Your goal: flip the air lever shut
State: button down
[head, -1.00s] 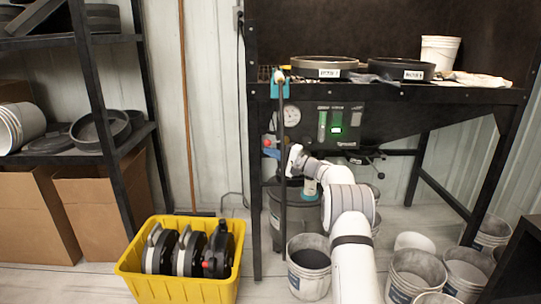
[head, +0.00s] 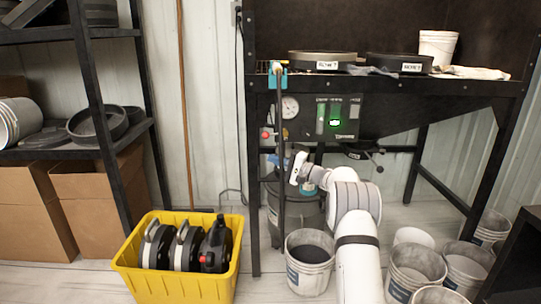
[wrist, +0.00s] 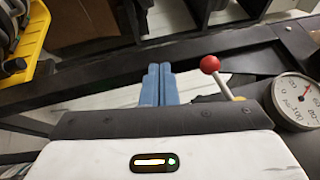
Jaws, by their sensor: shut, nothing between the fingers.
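In the wrist view the fingers are left of the knob, with a visible gap in the picture. In the head view the gripper's white body (head: 300,168) is below the panel, and its fingertips are hard to make out.
The pressure gauge (head: 290,106) and a green-lit display (head: 336,121) sit on the panel. A black bench leg (head: 254,190) stands close to my gripper. A dark drum (head: 310,210) is below it. A yellow crate (head: 133,283) and several buckets stand on the floor.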

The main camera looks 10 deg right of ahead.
jog(key=s+d+f+p, duration=0.2)
jog(key=s+f, duration=0.2)
jog(key=f, duration=0.2)
jog(key=shift+s+d, duration=0.25)
jog(key=shift+d, duration=0.15)
jog(key=s+a+r+n+g+h+p, duration=0.2)
jog(key=s+a+r+g+p, duration=0.3)
jog(key=s+a+r+p, duration=0.45)
jog(key=s+a+r+n+g+h+p, duration=0.2)
jog(key=s+a+r+g+p, duration=0.3)
jog(key=s+r, duration=0.5)
jog(key=s+d+r+n+h+p, duration=0.1)
jog(key=s+r+h+p, duration=0.3)
jog(key=s, duration=0.6)
jog(key=s+d+r+n+h+p, duration=0.2)
jog(key=s+r+h+p, duration=0.1)
jog(key=s+r+p, duration=0.6)
jog(key=s+d+r+n+h+p, duration=0.1)
jog(key=s+d+r+h+p, duration=0.1)
jog(key=s+r+h+p, duration=0.2)
jog(key=s+r+p, duration=0.3)
jog(key=s+p, duration=0.1)
jog(key=s, duration=0.3)
jog(key=shift+s+d+r+n+h, duration=0.2)
jog(key=shift+n+h, duration=0.1)
jog(key=shift+n, duration=0.1)
